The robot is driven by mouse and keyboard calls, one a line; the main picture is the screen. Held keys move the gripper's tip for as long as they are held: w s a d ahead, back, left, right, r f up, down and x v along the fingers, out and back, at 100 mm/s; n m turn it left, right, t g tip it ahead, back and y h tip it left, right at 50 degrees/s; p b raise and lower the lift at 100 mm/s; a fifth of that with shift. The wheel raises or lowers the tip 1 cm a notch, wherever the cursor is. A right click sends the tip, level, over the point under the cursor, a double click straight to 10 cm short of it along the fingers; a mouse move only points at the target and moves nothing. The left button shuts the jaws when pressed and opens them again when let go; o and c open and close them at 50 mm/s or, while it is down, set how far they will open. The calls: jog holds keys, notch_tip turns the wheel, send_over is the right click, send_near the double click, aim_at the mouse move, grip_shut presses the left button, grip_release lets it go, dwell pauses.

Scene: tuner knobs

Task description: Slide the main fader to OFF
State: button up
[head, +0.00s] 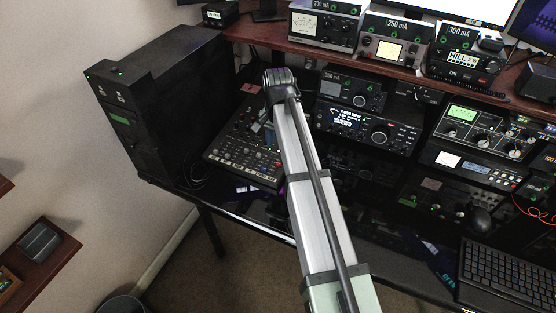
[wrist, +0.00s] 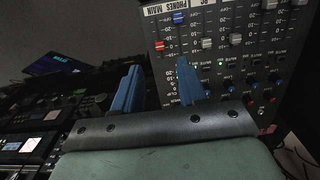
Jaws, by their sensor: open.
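The mixer (head: 240,150) lies on the desk left of my arm in the head view. In the wrist view its fader panel (wrist: 222,62) fills the upper right. A red fader cap (wrist: 159,46) at the panel's left edge looks like the main fader; the small labels are hard to match to slots. A blue fader cap (wrist: 179,18) sits higher, just right of it. My gripper (wrist: 160,66) is open and empty, its blue fingers apart. The red cap shows between and beyond the fingertips; contact cannot be told. My arm mostly hides the gripper in the head view.
Grey fader caps (wrist: 207,43) stand right of the blue one, with several small knobs below. A black tower (head: 160,100) stands left of the mixer. Radio units (head: 368,128) stand close on its right, under a wooden shelf (head: 275,40).

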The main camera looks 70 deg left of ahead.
aim_at(278, 164)
notch_tip(278, 164, down, 9)
jog(key=shift+r, duration=0.2)
dwell(0.4)
grip_shut()
dwell(0.5)
